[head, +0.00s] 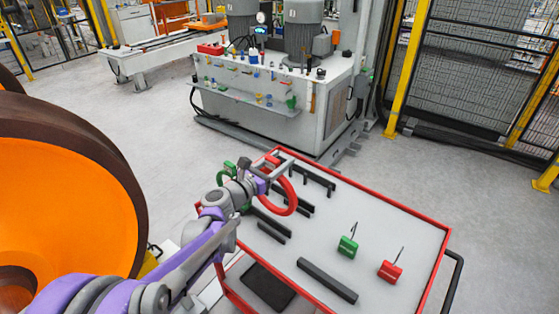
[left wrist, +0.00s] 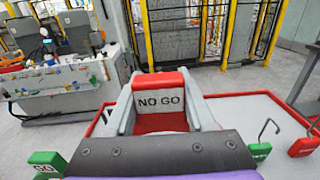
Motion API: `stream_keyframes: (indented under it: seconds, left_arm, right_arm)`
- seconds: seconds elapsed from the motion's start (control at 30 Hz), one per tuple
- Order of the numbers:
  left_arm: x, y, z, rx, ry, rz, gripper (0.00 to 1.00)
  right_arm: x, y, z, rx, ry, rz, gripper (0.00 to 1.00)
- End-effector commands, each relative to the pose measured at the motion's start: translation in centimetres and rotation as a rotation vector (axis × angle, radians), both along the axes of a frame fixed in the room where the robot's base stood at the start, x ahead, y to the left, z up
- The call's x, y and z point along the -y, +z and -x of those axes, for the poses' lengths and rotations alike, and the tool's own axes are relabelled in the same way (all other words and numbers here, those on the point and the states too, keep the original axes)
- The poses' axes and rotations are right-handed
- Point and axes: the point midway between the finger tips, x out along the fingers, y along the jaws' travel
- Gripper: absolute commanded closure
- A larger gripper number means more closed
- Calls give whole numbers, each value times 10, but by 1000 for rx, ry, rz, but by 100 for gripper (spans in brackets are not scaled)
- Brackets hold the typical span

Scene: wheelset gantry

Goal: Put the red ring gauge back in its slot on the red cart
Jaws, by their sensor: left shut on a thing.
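The red ring gauge (head: 291,197) is held at the far left part of the red cart (head: 408,210). My left gripper (head: 279,169) is shut on its block, which reads "NO GO" in the left wrist view (left wrist: 160,98). The ring hangs over the grey cart top near pairs of black rails (head: 292,202). I cannot tell whether it touches the top or the rails. A green gauge (head: 229,170) is just left of my gripper, partly hidden by it; its block reads "GO" in the left wrist view (left wrist: 46,162). My right gripper is not in view.
A green block (head: 348,246) and a red block (head: 390,271), each with a thin wire, stand on the cart's right part. A long black bar (head: 327,280) lies near the front. A large orange wheel (head: 65,205) stands at left. A grey machine (head: 275,95) is behind.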

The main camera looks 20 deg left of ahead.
Motion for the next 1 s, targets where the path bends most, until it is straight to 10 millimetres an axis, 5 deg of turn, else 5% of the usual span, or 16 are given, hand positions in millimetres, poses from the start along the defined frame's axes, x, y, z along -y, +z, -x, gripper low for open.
stream_keyframes:
  seconds: [0.6,1.0]
  left_arm:
    - [0,-52,1,-3,0,2,100]
    - [0,-58,0,0,0,1,100]
  right_arm:
    - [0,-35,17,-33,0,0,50]
    - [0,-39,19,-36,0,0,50]
